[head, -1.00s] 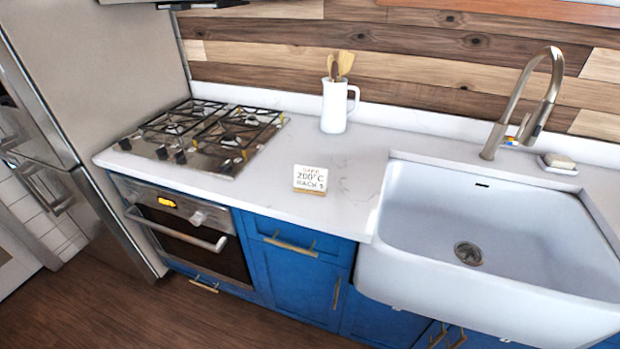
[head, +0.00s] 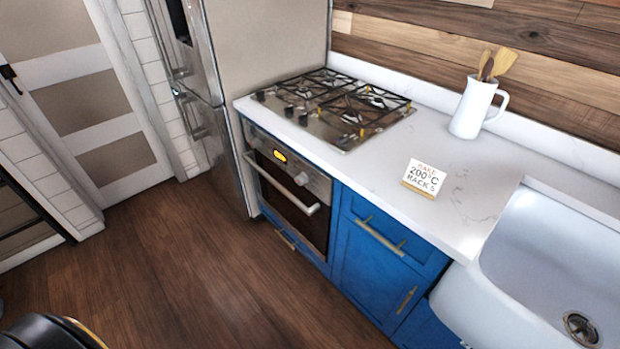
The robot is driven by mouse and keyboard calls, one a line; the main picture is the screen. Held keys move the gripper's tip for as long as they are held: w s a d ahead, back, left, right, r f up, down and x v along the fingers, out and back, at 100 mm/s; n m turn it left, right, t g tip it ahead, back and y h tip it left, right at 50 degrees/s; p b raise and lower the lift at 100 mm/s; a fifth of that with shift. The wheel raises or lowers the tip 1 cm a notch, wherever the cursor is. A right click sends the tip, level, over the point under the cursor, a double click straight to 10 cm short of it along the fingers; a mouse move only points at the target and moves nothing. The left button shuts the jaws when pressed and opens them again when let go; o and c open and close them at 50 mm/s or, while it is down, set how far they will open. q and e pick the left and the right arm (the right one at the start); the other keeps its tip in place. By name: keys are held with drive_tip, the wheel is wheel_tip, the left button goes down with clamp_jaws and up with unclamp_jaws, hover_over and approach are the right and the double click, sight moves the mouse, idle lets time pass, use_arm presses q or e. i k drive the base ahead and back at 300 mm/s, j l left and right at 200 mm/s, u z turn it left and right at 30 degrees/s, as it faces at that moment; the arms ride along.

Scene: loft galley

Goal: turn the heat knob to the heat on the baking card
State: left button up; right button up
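The baking card (head: 423,178) stands on the white counter to the right of the hob and reads "BAKE 200°C RACK 5", the last character being hard to make out. The oven (head: 291,190) is built in under the hob, with its door shut. Its panel has a small lit yellow display (head: 280,156) and a round silver heat knob (head: 302,178) to the right of it. The knob's setting and the display's figures are too small to read. Neither of my grippers is in view.
A gas hob (head: 338,106) is set in the counter (head: 470,190). A white jug (head: 474,108) with wooden utensils and a sink (head: 550,260) are to the right. A steel fridge (head: 205,120) stands left of the oven. The wooden floor (head: 190,270) before the oven is clear.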

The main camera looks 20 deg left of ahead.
sight(302, 178)
drive_tip(key=i+j, duration=0.1)
drive_tip(key=j, duration=0.7)
drive_tip(key=i+j, duration=0.15)
drive_tip(key=j, duration=0.3)
